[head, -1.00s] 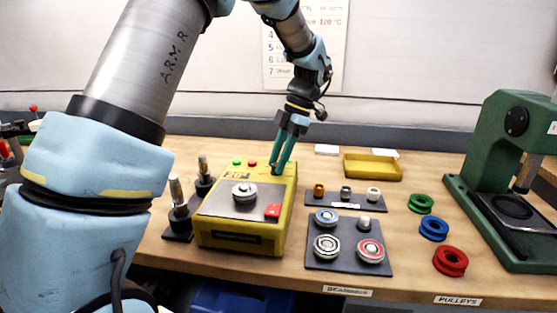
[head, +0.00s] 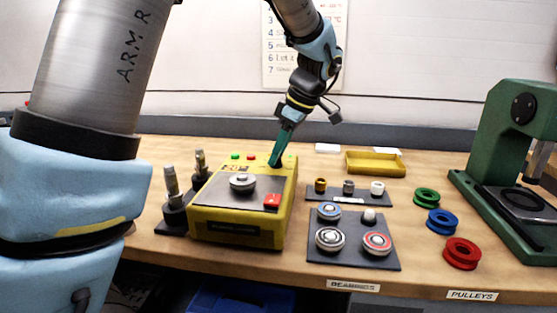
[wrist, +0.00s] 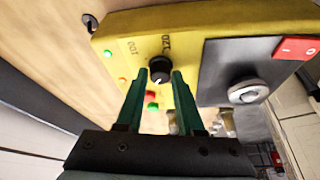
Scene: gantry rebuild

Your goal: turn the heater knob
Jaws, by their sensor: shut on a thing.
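The heater is a yellow box (head: 275,225) on the bench, with a dark top plate carrying a round metal piece (head: 242,182) and a red switch (head: 271,201). The wrist view shows its yellow top (wrist: 215,22) close up. The heater knob (wrist: 160,68) is small, round and black, with a pale mark on its lower side and printed numbers beside it. My gripper (head: 276,163) points down at the heater's back right corner. In the wrist view its green fingers (wrist: 161,74) are shut on the knob, one on each side. In the head view the fingers hide the knob.
Coloured pulleys (head: 440,221) and a green press (head: 490,130) stand farther right.

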